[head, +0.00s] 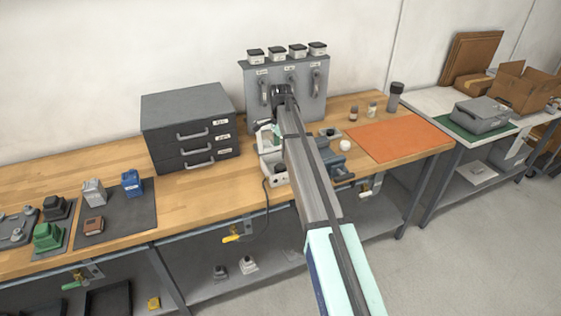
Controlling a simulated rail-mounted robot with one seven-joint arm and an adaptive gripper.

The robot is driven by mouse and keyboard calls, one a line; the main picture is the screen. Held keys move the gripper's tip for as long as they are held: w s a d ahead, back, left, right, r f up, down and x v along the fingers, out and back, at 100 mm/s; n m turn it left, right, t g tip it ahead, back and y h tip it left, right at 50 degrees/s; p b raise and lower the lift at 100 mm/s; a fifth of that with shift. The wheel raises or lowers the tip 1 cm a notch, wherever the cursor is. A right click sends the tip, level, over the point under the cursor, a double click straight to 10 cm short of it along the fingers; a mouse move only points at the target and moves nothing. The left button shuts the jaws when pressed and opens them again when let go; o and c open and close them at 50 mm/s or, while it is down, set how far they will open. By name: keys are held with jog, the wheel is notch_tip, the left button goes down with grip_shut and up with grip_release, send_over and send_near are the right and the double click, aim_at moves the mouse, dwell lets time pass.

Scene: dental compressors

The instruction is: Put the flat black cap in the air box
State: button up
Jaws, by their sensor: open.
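My gripper (281,93) is at the far end of my outstretched arm, in front of a grey upright cabinet at the back of the wooden bench. It looks small and dark here; it is open, and I see nothing held in it. The cabinet (311,108) has small labels too blurred to read and handles on its front. Several small white containers with dark tops (276,51) stand in a row on it. I cannot tell which thing is the air box. I cannot pick out the flat black cap; my arm hides part of the bench.
A grey drawer unit (190,108) stands left of the cabinet. A white device (275,176) and a blue-grey vise-like tool (334,157) flank my arm. An orange mat (400,137) lies right. Small blocks, including a green one (47,236), stand at left. Bare wood lies in front of the drawers.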

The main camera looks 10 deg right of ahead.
jog(key=shift+r, duration=1.5)
jog(key=shift+c, duration=0.3)
